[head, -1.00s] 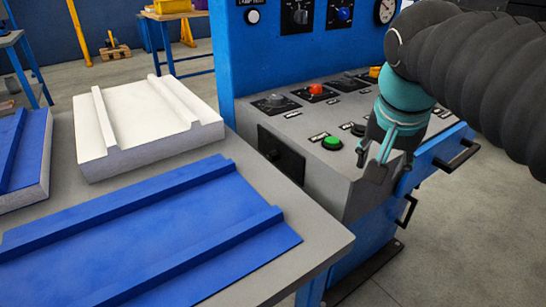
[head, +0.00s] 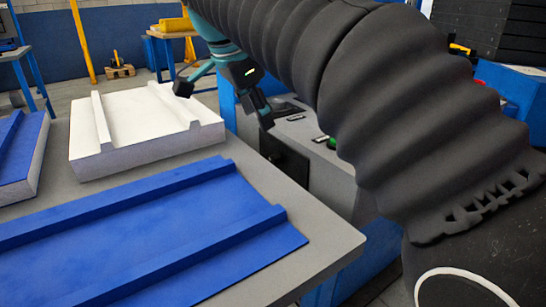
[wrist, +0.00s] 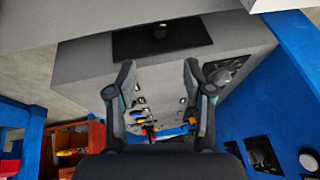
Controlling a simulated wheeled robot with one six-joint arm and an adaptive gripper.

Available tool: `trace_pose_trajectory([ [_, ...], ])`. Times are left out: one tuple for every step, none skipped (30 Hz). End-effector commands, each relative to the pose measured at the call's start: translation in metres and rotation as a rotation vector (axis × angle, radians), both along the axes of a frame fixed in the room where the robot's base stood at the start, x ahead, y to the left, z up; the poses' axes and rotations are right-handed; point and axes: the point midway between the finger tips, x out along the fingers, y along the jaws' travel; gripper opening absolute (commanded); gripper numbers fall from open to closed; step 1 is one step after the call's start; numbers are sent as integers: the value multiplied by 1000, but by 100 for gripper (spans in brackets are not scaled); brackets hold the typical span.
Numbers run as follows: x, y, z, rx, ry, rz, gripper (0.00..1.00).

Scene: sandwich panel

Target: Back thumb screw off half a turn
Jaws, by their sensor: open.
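The thumb screw (wrist: 159,31) is a small dark knob on a black plate (wrist: 162,38) on the console's side, seen beyond the fingertips in the wrist view. In the head view the black plate (head: 288,158) is partly visible, and I cannot make out the screw there. My gripper (head: 225,104) is open and empty, in front of the console's side near the white panel. In the wrist view my gripper (wrist: 158,68) has its two fingers apart, with nothing between them. It appears apart from the screw.
A grey table (head: 330,232) carries a blue ridged panel (head: 150,215), a white ridged panel (head: 135,110) and another blue panel (head: 20,150) at the left. A green button (head: 331,143) shows on the console (head: 325,170). My arm hides much of the console.

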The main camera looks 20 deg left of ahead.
Motion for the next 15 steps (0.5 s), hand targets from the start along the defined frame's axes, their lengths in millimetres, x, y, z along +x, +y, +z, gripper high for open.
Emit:
trace_pose_trajectory([
  [3,-2,-8,-2,2,-2,52],
  [4,-3,-12,-2,2,-2,52],
  [7,-4,-19,-2,2,-2,52],
  [9,-5,-24,-2,2,-2,52],
  [11,-5,-29,-3,3,-2,52],
  [14,-6,-36,-2,2,-1,52],
  [16,-7,-41,-2,2,-1,52],
  [19,-8,-46,-2,2,-1,52],
  [22,-9,-53,-2,2,-1,52],
  [24,-10,-58,-3,3,-2,52],
  [26,-10,-63,-2,2,0,52],
  [29,-11,-70,-2,2,0,52],
  [31,-12,-75,-2,2,0,52],
  [33,-13,-80,-2,2,0,52],
  [36,-14,-86,-2,2,0,52],
])
